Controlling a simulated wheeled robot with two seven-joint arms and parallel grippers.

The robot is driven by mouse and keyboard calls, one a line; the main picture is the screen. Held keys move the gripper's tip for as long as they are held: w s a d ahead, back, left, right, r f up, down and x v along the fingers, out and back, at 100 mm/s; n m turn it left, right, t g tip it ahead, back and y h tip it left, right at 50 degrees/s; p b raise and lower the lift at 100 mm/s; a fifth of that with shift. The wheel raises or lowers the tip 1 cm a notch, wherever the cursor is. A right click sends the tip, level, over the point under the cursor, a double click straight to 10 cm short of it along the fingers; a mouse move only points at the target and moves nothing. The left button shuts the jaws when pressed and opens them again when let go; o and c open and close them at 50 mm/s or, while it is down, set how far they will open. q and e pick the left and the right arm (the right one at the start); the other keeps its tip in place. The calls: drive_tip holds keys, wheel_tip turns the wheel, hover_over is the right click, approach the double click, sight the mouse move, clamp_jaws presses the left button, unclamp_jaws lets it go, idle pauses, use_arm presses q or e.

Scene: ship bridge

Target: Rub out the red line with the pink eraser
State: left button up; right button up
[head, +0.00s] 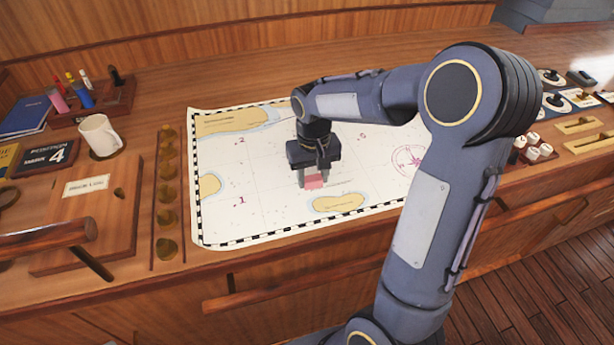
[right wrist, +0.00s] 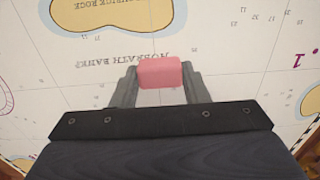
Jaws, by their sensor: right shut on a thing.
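My right gripper (head: 314,181) is shut on the pink eraser (head: 314,182), low over the middle of the chart (head: 262,222). In the right wrist view the pink eraser (right wrist: 160,73) sits between the two grey fingers of my right gripper (right wrist: 158,82). I cannot tell whether the eraser touches the paper. The chart lies flat, with tan land patches, a compass rose and magenta numbers. No red line shows clearly in either view; my arm and gripper hide part of the chart. My left gripper is not in view.
A white mug (head: 99,134), a pen holder (head: 98,98) and a wooden box (head: 92,208) stand left of the chart. A row of brass pieces (head: 167,194) borders its left side. White knobs (head: 538,150) and other controls are at the right. The counter behind the chart is clear.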

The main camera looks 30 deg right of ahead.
sight(346, 172)
drive_tip(key=shift+d, duration=0.2)
drive_tip(key=shift+s+d, duration=0.1)
drive_tip(key=shift+d, duration=1)
drive_tip(key=shift+s+d, duration=0.1)
drive_tip(key=shift+d, duration=1.05)
drive_tip(key=shift+d+p, duration=0.4)
drive_tip(key=shift+d, duration=0.75)
drive_tip(key=shift+s+d, duration=0.15)
drive_tip(key=shift+d, duration=1)
